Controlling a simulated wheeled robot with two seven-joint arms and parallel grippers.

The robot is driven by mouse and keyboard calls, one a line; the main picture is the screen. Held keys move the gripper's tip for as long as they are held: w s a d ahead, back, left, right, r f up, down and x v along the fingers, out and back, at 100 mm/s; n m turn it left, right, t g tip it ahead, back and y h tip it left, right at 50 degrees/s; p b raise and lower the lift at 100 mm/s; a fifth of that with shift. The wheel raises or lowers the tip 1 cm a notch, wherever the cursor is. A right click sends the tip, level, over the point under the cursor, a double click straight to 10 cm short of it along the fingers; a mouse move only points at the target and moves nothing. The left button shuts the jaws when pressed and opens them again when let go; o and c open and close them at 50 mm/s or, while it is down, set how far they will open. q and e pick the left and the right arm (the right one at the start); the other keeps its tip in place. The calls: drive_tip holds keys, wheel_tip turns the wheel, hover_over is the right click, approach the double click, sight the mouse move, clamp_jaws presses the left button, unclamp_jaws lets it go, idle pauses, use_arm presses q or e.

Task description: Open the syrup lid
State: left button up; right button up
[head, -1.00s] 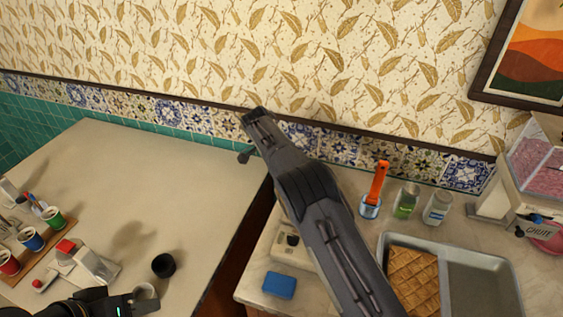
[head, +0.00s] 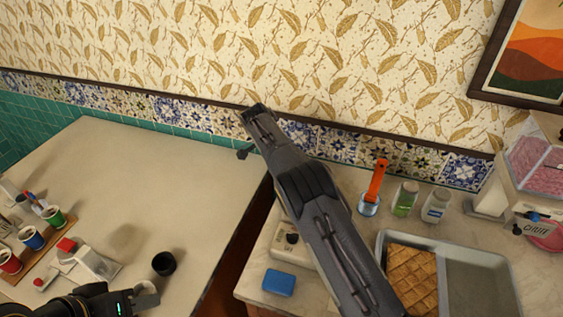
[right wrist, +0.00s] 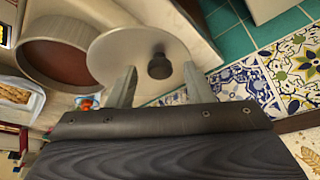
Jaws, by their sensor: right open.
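In the right wrist view a pale round lid (right wrist: 120,50) with a dark knob (right wrist: 160,66) lies just beyond my right gripper (right wrist: 158,74). The fingers are apart, one on each side of the knob, with nothing gripped between them. A round metal pot (right wrist: 68,78) with brown contents shows uncovered to the left of the lid; whether lid and pot touch is unclear. In the head view my grey arm crosses the middle, and the right gripper, lid and pot do not show. My left gripper (head: 140,298) is at the bottom left, near a black cup (head: 163,264); its jaw gap is unclear.
The right counter has a blue sponge (head: 278,281), a white device (head: 291,247), an orange-handled tool (head: 376,185), two jars (head: 405,199) and a waffle tray (head: 470,240). Cups on a wooden board (head: 30,266) stand at left. The left counter's middle is clear.

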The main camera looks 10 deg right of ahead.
drive_tip(key=b+v, duration=0.1)
drive_tip(key=v, duration=0.6)
drive_tip(key=shift+a+r, duration=0.2)
drive_tip(key=shift+r, duration=0.15)
